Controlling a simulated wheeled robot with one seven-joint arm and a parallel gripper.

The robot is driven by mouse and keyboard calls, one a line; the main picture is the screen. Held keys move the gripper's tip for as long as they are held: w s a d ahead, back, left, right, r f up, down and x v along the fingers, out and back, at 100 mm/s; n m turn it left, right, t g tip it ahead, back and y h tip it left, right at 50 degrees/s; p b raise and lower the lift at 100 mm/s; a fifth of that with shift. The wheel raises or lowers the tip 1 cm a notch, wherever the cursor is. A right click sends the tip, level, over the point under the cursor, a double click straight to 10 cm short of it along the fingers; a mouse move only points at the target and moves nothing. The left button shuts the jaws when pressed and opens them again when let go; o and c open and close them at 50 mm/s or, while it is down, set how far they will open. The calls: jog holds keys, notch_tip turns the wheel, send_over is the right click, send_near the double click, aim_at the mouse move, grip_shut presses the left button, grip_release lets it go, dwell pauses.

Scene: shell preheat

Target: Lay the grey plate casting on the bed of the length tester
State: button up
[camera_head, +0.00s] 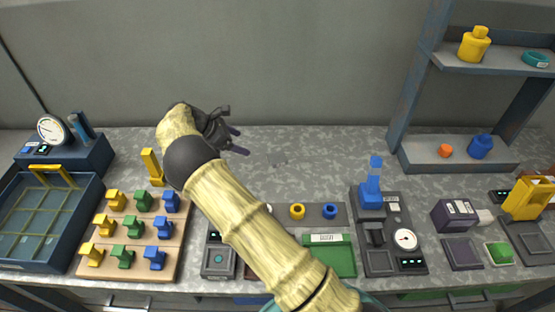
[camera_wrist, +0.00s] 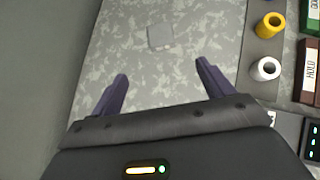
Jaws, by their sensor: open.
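The grey plate casting (camera_wrist: 160,36) is a small flat square lying on the mottled grey worktop, ahead of my fingertips in the wrist view. In the head view it is a faint grey patch (camera_head: 279,160), to the right of my gripper (camera_head: 238,141). My gripper, also in the wrist view (camera_wrist: 162,71), is open with nothing between its fingers. A dark bench device (camera_head: 390,235) with a blue upright, a dial and a green-lit display stands right of centre; it looks like the length tester, but I cannot read its label. Its bed looks empty.
A wooden board (camera_head: 165,265) with yellow, green and blue pieces and a blue tray (camera_head: 45,225) stand left. My arm partly hides a strip with rings (camera_head: 312,209) and the green bin (camera_head: 335,260). A shelf unit (camera_head: 465,155) stands back right.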

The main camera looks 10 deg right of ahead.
jog(key=p, duration=0.2)
send_near(277, 157)
jog(key=x, duration=0.3)
jog(key=shift+w+f, duration=0.15)
jog(key=shift+f, duration=0.3)
jog(key=shift+d+f+p, duration=0.25)
jog(key=shift+d+p, duration=0.05)
jog(key=shift+d, duration=0.15)
jog(key=p+x, duration=0.1)
jog(key=x, duration=0.3)
jog(key=shift+d, duration=0.15)
jog(key=shift+r, duration=0.1)
jog(key=c, duration=1.3)
